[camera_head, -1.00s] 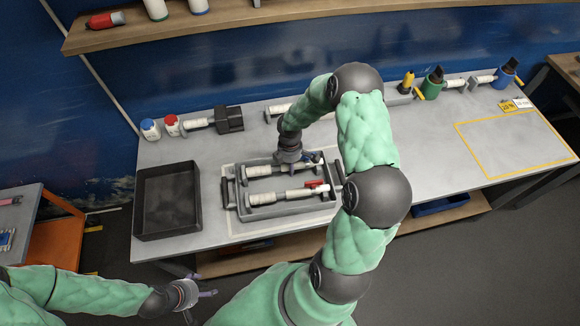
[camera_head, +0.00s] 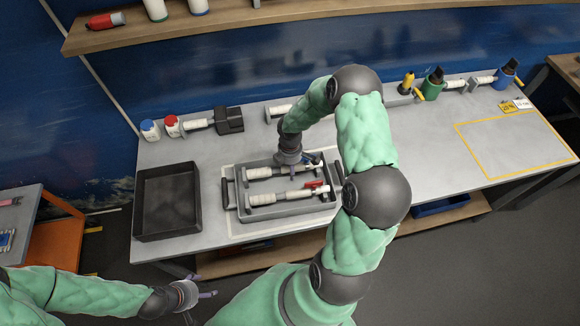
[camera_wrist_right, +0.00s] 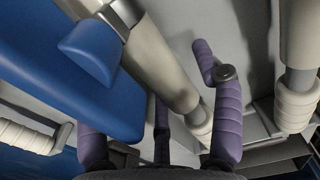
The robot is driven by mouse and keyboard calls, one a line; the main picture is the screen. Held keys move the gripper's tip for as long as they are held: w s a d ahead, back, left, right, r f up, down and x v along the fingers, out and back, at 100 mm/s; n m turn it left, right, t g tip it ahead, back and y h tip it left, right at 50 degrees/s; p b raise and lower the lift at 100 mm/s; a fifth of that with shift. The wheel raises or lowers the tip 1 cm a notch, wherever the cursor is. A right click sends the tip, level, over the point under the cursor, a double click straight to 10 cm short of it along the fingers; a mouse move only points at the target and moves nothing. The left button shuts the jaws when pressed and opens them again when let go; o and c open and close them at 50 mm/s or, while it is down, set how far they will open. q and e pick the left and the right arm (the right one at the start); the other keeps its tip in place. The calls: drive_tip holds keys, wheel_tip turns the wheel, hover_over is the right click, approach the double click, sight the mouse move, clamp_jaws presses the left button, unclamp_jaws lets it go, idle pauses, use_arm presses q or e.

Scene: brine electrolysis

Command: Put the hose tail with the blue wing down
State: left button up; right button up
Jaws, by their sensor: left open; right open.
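The hose tail with the blue wing (camera_head: 312,161) lies in the back row of the grey rack (camera_head: 285,211), partly hidden by my right wrist. A hose tail with a red wing (camera_head: 315,184) lies in the front row. My right gripper (camera_head: 291,169) is over the back row; its fingers are mostly hidden in the head view. In the right wrist view the purple fingers (camera_wrist_right: 165,125) stand apart, with the grey hose tail body (camera_wrist_right: 160,70) and the blue wing (camera_wrist_right: 88,52) close by. My left gripper (camera_head: 202,297) is open and empty, off the table's front edge.
An empty dark tray (camera_head: 167,236) stands left of the rack. A yellow-outlined area (camera_head: 515,145) on the right of the table is clear.

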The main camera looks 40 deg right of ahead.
wheel_tip(320, 180, up, 12)
drive_tip(key=p, duration=0.1)
drive_tip(key=shift+p, duration=0.35)
drive_tip(key=shift+f, duration=0.15)
idle(0.4)
